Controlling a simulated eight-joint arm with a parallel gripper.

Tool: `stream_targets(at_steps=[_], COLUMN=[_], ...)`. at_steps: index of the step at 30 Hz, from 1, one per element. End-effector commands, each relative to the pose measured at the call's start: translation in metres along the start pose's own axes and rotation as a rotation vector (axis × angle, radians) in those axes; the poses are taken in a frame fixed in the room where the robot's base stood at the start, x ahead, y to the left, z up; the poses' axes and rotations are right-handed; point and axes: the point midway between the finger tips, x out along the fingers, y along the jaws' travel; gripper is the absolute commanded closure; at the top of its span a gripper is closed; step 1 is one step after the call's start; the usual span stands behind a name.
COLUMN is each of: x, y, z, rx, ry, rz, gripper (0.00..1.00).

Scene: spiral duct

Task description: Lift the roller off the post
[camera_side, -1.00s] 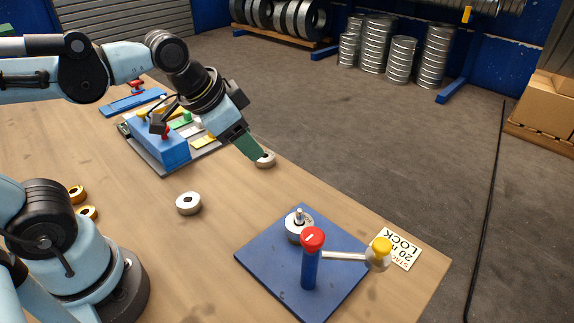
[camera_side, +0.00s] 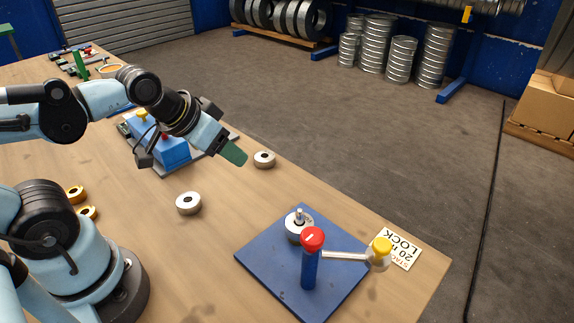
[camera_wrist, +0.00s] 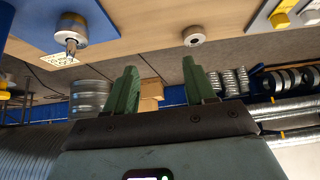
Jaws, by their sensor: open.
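The silver roller (camera_side: 297,229) sits around a short metal post (camera_side: 299,214) on the blue plate (camera_side: 270,262). In the wrist view the roller (camera_wrist: 72,24) and its post (camera_wrist: 70,43) show upside down at the upper left. My gripper (camera_side: 236,155) is in the air above the table, up and left of the post, and well apart from it. Its two green fingers (camera_wrist: 159,82) stand apart with nothing between them. The red-capped blue post (camera_side: 310,262) with a yellow-knobbed lever (camera_side: 345,256) stands on the plate, in front of the roller.
Loose silver rollers lie on the table, one near the far edge (camera_side: 264,159) and one nearer (camera_side: 189,203). Gold rings (camera_side: 77,195) lie at left. A blue box (camera_side: 165,150) stands behind my gripper.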

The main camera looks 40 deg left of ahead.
Motion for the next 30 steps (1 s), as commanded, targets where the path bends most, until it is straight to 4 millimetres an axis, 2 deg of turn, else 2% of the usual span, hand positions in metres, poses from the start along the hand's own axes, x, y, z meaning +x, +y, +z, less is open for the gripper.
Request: stream_targets(at_steps=[7, 12, 14, 22, 30], x=[0.0, -0.001, -0.001, 0.0, 0.006], y=[0.0, 0.005, 0.012, 0.067, 0.125], z=[0.0, -0.004, -0.008, -0.033, -0.043], rx=[0.001, 0.059, 0.13, 0.715, 1.284], ry=[0.0, -0.023, -0.052, -0.261, -0.429], rz=[0.0, 0.011, 0.025, 0.172, 0.379], gripper=[0.45, 0.19, 0.18, 0.18, 0.18])
